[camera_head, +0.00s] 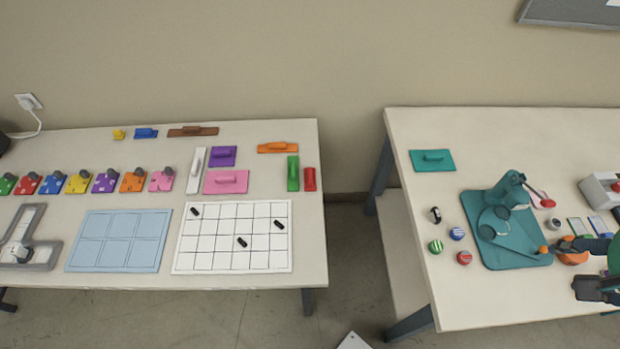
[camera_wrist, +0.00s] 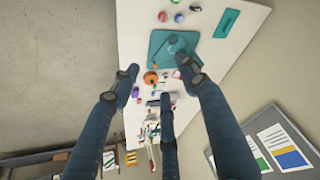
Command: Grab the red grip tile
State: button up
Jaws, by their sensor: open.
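The red grip tile (camera_head: 310,179) is a small narrow red plate at the right end of the left table, just right of a green grip tile (camera_head: 293,174). The tile is not seen in the wrist view. My gripper (camera_head: 582,268) shows at the right edge of the head view, over the right table and far from the tile. In the wrist view its fingers (camera_wrist: 162,80) are spread wide with nothing between them.
The left table (camera_head: 250,277) also holds other coloured grip tiles, puzzle pieces with grey knobs, a blue tray (camera_head: 118,240) and a white grid board (camera_head: 232,237). A gap separates it from the right table (camera_head: 430,130), which bears a teal mat (camera_head: 515,258) and small balls.

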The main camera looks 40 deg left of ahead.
jog(key=w+a+f+n+g, duration=0.1)
jog(key=w+a+f+n, duration=0.1)
jog(key=w+a, duration=0.75)
jog(key=w+a+f+n+g, duration=0.15)
jog(key=w+a, duration=0.45)
jog(key=a, duration=0.6)
jog(key=n+g, duration=0.3)
jog(key=n, duration=0.2)
send_over(311, 174)
notch_tip(311, 174, down, 30)
jog(key=shift+h+b, duration=0.3)
jog(key=shift+b, duration=0.15)
jog(key=shift+f+m+t, duration=0.15)
jog(key=shift+m+t, duration=0.1)
jog(key=shift+f+b, duration=0.65)
jog(key=shift+f, duration=3.55)
